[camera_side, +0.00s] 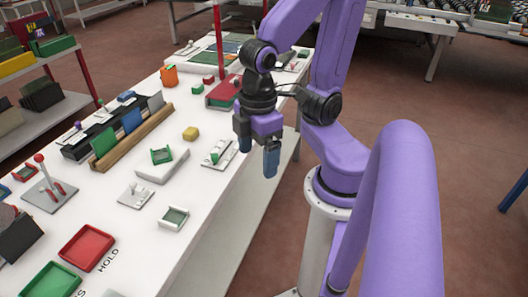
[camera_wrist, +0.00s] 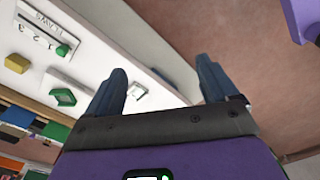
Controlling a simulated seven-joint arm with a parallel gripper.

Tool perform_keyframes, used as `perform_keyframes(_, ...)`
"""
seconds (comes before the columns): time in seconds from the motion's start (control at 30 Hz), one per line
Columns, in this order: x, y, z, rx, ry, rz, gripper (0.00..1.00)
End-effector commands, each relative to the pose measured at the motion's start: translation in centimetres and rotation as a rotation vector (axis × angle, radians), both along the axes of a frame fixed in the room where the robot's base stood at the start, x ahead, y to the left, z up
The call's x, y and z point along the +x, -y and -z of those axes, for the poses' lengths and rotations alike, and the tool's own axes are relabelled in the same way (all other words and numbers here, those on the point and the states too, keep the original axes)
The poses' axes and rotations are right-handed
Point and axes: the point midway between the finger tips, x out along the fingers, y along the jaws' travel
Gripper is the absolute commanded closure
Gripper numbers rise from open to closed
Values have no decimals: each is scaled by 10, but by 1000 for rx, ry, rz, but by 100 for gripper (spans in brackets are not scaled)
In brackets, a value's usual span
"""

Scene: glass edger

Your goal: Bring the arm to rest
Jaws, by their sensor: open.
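My gripper (camera_side: 259,160) hangs beside the right edge of the white table (camera_side: 150,247), its fingers pointing down. In the wrist view, my gripper (camera_wrist: 160,88) shows two dark blue fingers spread apart with nothing between them. Beyond the fingers are the table's edge and the brown floor. My purple arm rises from a pale column at the table's right side and bends over toward the table.
On the table are a red tray (camera_side: 86,248), a green tray (camera_side: 50,282), a yellow block (camera_side: 190,133), an orange cup (camera_side: 169,76) and a rack of coloured plates (camera_side: 131,119). A lever (camera_side: 42,168) stands at left.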

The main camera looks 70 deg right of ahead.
Motion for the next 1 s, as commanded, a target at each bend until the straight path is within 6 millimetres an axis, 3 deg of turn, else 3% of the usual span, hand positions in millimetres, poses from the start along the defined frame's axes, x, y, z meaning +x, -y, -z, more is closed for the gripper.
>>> perform_keyframes(0.2,-13,5,2,0,3,-140,13)
perform_keyframes(1.0,-13,5,2,0,3,-136,13)
